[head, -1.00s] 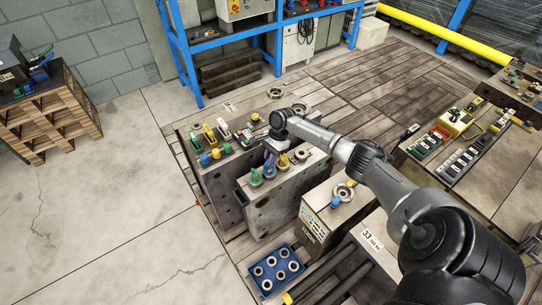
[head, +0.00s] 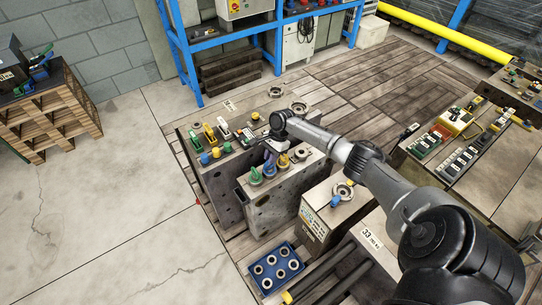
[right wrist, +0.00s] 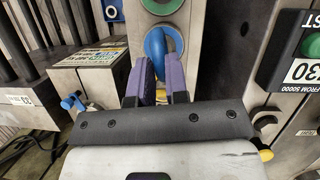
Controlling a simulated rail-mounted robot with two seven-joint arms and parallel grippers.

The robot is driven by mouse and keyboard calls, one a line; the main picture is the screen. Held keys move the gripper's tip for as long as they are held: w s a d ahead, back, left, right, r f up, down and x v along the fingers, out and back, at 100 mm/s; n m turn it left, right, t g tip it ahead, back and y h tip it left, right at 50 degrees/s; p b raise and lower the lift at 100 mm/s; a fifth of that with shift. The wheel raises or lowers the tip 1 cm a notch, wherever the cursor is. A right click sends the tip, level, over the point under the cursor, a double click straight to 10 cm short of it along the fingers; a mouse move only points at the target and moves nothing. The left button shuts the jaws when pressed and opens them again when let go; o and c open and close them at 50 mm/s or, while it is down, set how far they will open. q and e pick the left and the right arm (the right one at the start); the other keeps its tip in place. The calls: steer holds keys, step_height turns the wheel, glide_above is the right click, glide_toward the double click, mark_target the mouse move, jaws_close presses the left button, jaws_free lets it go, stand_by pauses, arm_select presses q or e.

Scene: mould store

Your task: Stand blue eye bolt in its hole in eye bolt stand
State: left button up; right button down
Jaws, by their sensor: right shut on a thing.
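The blue eye bolt (head: 270,168) is on top of a grey mould block (head: 262,208), between a green eye bolt (head: 255,177) and a yellow one (head: 283,161). In the right wrist view its blue ring (right wrist: 156,46) shows between the purple fingertips. My right gripper (head: 271,152) is shut on it from above; the gripper shows closer in the right wrist view (right wrist: 160,72). The bolt's lower part is hidden. The blue stand (head: 262,285) with several pale ringed holes is on the floor in front of the block, and its holes look empty. My left gripper is out of view.
A larger mould block (head: 222,190) behind carries coloured clamps and knobs. A grey box (head: 313,232) with a small blue part (head: 335,201) on top stands right of the block. Dark rods (head: 325,280) lie right of the stand. The concrete floor (head: 110,210) at left is clear.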

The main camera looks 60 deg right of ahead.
steer(key=c, duration=1.1)
jaws_free()
steer(key=shift+o, duration=0.2)
steer(key=shift+r, duration=0.1)
steer(key=p+v, duration=0.4)
steer(key=v, duration=0.9)
steer(key=shift+d+r, duration=0.2)
steer(key=shift+r, duration=0.1)
steer(key=shift+s, duration=0.1)
